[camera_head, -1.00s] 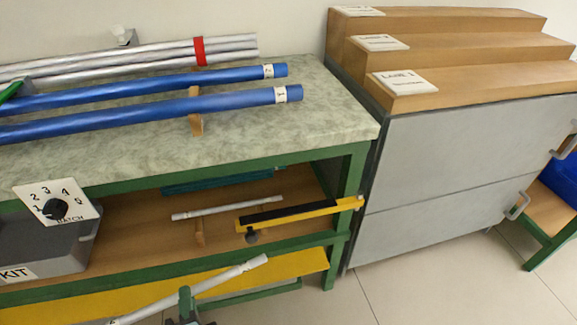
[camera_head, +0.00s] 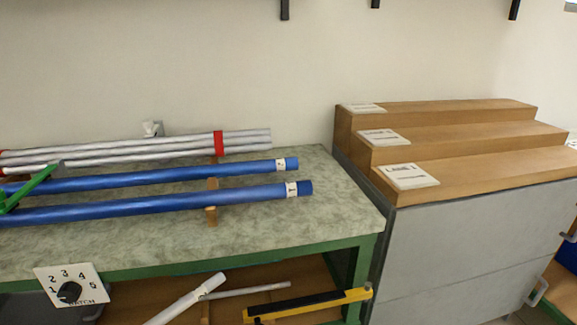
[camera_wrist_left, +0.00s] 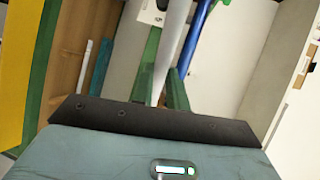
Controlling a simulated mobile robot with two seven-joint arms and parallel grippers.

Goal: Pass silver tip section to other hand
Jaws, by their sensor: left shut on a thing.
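The silver tip section (camera_head: 187,300) is a pale silver rod that slants up into the head view from the bottom edge, in front of the lower shelf. Its lower part is out of that view. In the left wrist view the silver rod (camera_wrist_left: 172,50) runs down between the green fingers of my left gripper (camera_wrist_left: 162,82), which is shut on it. My left gripper does not show in the head view. My right gripper is in neither view.
Blue rods (camera_head: 150,208) and banded silver rods (camera_head: 120,150) lie on the bench top (camera_head: 330,205). A batch dial (camera_head: 70,286) is at its front. A yellow and black bar (camera_head: 310,303) and a thin silver rod (camera_head: 250,291) lie below. Wooden steps (camera_head: 470,150) stand right.

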